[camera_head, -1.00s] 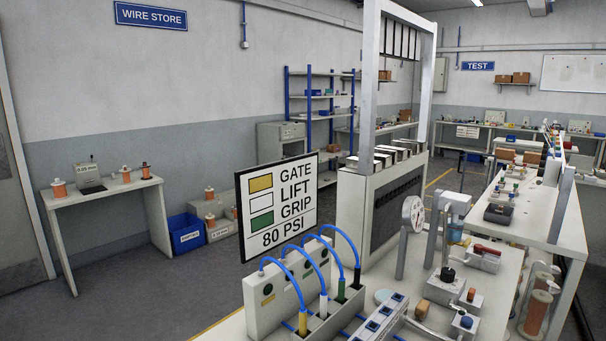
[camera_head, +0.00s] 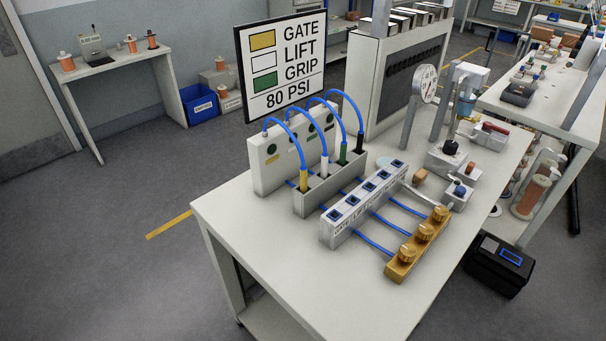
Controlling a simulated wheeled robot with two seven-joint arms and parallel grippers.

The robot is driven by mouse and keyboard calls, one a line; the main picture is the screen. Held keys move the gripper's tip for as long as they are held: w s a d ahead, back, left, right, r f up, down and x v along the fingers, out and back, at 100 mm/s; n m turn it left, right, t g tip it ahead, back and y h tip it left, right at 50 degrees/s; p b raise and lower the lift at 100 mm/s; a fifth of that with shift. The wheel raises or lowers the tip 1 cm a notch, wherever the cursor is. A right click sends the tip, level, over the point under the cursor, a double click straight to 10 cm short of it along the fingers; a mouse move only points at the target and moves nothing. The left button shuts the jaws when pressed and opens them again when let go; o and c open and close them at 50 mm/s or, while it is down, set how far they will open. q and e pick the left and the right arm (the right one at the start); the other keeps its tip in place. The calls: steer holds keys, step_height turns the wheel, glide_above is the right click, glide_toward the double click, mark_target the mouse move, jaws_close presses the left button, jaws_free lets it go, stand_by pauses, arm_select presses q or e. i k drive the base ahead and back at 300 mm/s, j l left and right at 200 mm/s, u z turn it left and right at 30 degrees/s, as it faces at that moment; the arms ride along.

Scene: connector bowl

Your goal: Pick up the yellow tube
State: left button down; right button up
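The yellow tube (camera_head: 304,181) is a blue hose with a yellow end fitting. It stands upright at the left end of a grey slotted holder (camera_head: 318,205) on the bench. Its blue hose arcs back to the grey port panel (camera_head: 262,175) behind. Beside it stand a white-ended tube (camera_head: 324,166), a green-ended tube (camera_head: 343,153) and a black-ended tube (camera_head: 360,143), each with a blue hose. The lower tips are hidden inside the holder. Neither of my grippers shows in the head view.
A grey block with several square blue sockets (camera_head: 331,233) lies in front of the holder, with blue hoses running to a brass manifold (camera_head: 400,271). A sign (camera_head: 283,101) stands behind. A gauge (camera_head: 424,85) is to the right. The bench's left front (camera_head: 240,212) is bare.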

mark_target(303, 172)
steer(key=k+l+u, duration=0.15)
steer(key=l+u, duration=0.25)
steer(key=k+l+u, duration=0.15)
steer(key=u, duration=0.25)
steer(key=k+l+u, duration=0.25)
steer(key=u, duration=0.2)
steer(key=l, duration=0.1)
